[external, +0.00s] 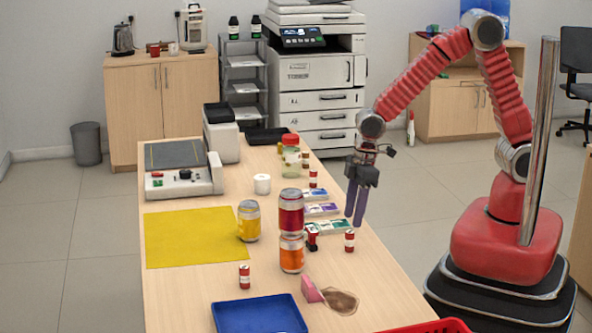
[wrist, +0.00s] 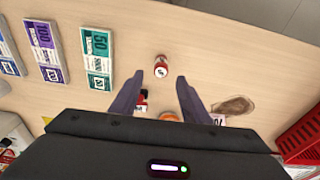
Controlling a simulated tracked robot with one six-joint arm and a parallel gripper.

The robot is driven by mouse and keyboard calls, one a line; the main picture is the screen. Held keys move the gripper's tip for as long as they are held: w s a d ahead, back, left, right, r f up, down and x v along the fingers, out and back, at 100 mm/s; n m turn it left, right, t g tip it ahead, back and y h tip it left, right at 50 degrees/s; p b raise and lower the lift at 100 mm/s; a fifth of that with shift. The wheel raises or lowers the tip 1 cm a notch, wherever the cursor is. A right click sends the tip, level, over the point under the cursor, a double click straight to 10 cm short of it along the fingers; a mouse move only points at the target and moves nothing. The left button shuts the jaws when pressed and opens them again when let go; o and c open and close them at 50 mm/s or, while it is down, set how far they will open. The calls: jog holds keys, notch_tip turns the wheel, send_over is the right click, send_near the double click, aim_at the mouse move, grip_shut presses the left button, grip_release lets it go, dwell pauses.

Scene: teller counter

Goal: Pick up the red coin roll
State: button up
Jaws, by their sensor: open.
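A small red coin roll with white bands (external: 349,241) stands upright near the right edge of the counter. It also shows in the wrist view (wrist: 161,65), just beyond and between my fingertips. My gripper (external: 354,216) points down above the counter's right edge, close to this roll. In the wrist view its two fingers (wrist: 160,79) are apart with nothing between them. Similar red-and-white rolls stand at the counter's front left (external: 244,276) and farther back (external: 313,179).
A red stamp-like object (external: 312,238) stands left of the roll. Banknote bundles (external: 322,209) lie behind it. A pink block and brown patch (external: 342,301), blue tray (external: 228,318) and red crate (external: 437,326) are in front.

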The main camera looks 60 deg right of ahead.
aim_at(350, 232)
jog(key=shift+f, duration=0.75)
jog(key=shift+w+a+f, duration=0.15)
jog(key=shift+a+f, duration=0.05)
jog(key=shift+f, duration=1.1)
jog(key=shift+w+a+f, duration=0.1)
jog(key=shift+a+f, duration=0.1)
jog(key=shift+f, duration=1.05)
jog(key=shift+c, duration=0.2)
grip_shut()
